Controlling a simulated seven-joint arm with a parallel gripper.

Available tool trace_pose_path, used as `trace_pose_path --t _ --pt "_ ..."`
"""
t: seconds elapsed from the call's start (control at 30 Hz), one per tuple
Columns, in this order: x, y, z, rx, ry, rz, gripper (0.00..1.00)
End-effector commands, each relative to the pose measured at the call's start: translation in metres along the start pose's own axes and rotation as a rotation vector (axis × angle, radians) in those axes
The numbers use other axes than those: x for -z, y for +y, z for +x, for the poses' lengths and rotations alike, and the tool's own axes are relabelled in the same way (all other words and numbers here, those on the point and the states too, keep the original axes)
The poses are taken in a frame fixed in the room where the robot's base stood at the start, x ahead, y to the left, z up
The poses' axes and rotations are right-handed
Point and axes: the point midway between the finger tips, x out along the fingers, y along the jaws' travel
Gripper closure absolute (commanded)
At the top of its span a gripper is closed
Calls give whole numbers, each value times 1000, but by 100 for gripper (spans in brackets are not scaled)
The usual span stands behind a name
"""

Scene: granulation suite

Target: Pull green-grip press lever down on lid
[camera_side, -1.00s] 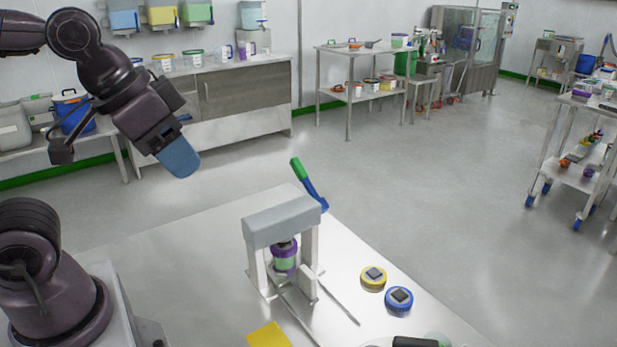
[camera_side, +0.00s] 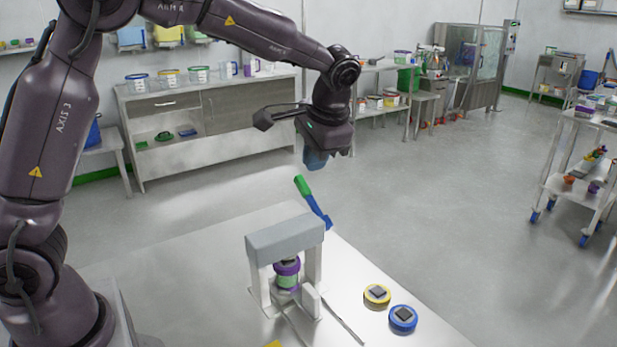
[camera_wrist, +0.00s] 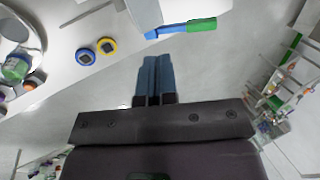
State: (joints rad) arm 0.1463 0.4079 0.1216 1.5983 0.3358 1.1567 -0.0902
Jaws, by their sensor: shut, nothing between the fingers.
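The press (camera_side: 285,238) stands on the white table, a grey crossbar on pale posts. Its lever, with a green grip (camera_side: 302,186) on a blue arm (camera_side: 319,210), rises at the right end, tilted up and to the left. A green jar with a purple lid (camera_side: 287,267) stands under the crossbar. My gripper (camera_side: 317,160) is shut and empty, above and slightly right of the green grip in the side view, apart from it. In the wrist view the lever's green grip (camera_wrist: 202,24) and blue arm (camera_wrist: 166,31) lie just beyond the blue fingertips (camera_wrist: 155,58).
A yellow-rimmed disc (camera_side: 377,293) and a blue-rimmed disc (camera_side: 403,317) lie on the table right of the press. The table (camera_side: 200,265) is bare left of the press. A cabinet (camera_side: 205,100) stands behind, and open floor lies beyond the table.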

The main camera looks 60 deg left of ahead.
Motion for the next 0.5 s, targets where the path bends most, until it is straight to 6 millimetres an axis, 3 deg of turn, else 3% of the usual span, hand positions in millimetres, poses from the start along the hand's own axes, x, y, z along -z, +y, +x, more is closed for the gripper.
trace_pose_path --t 0.1,0.2,0.37,0.5 --pt "30 -8 9 86 -26 -5 100" --pt "44 -17 5 143 -25 -25 100" --pt "52 -33 -14 197 -7 -65 100" --pt "49 -35 -14 207 -25 -81 100"
